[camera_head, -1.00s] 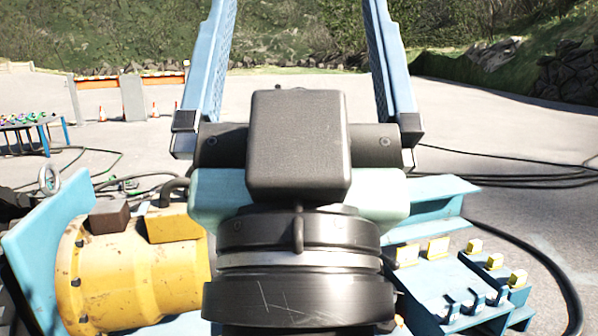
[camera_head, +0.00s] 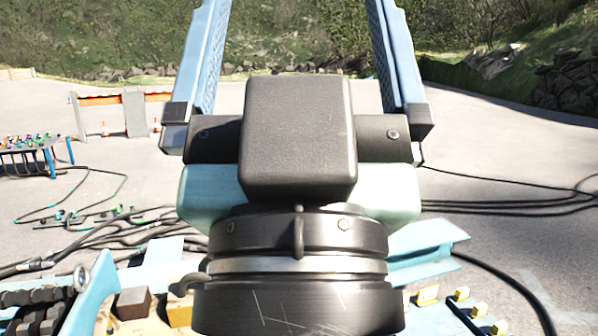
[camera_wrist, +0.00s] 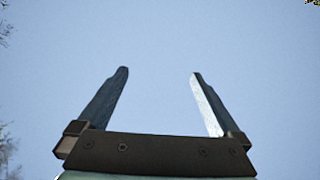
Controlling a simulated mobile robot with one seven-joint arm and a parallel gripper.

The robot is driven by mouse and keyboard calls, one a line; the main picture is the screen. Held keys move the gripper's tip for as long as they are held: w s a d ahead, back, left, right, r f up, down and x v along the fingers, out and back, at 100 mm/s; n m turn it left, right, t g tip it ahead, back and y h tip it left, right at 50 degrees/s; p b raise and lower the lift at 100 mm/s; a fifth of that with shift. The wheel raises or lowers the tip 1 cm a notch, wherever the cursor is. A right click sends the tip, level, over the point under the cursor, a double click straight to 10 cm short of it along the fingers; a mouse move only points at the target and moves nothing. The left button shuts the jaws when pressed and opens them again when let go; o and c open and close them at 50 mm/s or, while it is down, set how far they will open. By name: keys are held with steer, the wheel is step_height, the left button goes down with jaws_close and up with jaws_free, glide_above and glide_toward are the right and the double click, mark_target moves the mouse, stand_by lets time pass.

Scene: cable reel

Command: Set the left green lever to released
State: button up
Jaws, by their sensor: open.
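My gripper (camera_head: 292,8) fills the middle of the head view, its two long blue fingers spread wide and nothing between them. In the wrist view the open gripper (camera_wrist: 160,73) shows against plain sky. No lever can be picked out clearly as the left green one. Small green and other coloured parts (camera_head: 30,139) stand on a blue table (camera_head: 52,162) at the far left of the head view, too small to tell apart. My gripper is apart from them, to their right and nearer the camera.
Blue machinery with a brown block (camera_head: 132,303) and yellow blocks (camera_head: 428,295) lies along the bottom edge. Black cables (camera_head: 510,208) and green hoses cross the paving. A barrier (camera_head: 125,97) stands at the back left. Paving at the right back is mostly open.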

step_height(320, 180, up, 9)
steer(key=p, duration=0.7)
steer(key=shift+r, duration=0.15)
